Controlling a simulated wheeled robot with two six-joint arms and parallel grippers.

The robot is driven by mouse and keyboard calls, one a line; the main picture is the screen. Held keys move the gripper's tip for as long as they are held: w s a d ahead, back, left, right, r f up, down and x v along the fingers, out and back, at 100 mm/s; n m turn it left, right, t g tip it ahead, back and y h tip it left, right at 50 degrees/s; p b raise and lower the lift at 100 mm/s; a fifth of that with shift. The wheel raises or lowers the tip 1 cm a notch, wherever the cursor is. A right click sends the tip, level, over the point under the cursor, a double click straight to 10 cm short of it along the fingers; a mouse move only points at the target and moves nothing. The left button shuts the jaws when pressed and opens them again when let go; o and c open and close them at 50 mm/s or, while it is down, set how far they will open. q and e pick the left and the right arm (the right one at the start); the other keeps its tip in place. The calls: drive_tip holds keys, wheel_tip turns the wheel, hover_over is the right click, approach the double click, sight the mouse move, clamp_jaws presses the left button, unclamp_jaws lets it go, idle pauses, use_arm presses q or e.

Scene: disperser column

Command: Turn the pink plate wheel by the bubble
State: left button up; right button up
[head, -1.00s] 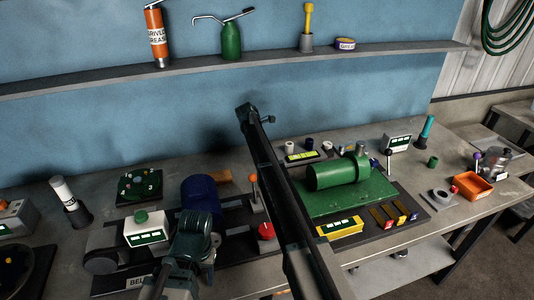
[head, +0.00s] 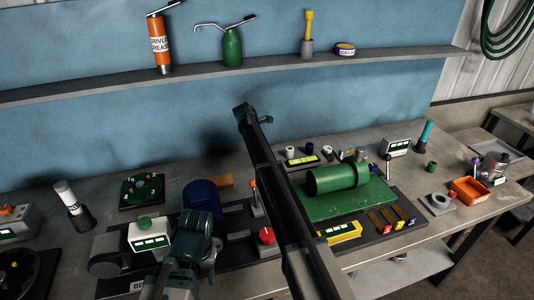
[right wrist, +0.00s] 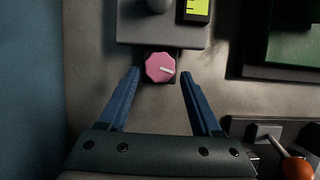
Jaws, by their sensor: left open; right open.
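The wheel and right gripper are hidden behind my right arm in the head view. My left gripper (head: 190,252) is open, over the bench's front.
An orange-ball lever (right wrist: 297,168) is near the right gripper's lower right. A blue motor (head: 205,195) and a red knob (head: 266,236) are near my left arm. The blue wall is behind.

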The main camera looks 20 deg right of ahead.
drive_tip(key=p+v, duration=0.9)
drive_tip(key=v, duration=0.2)
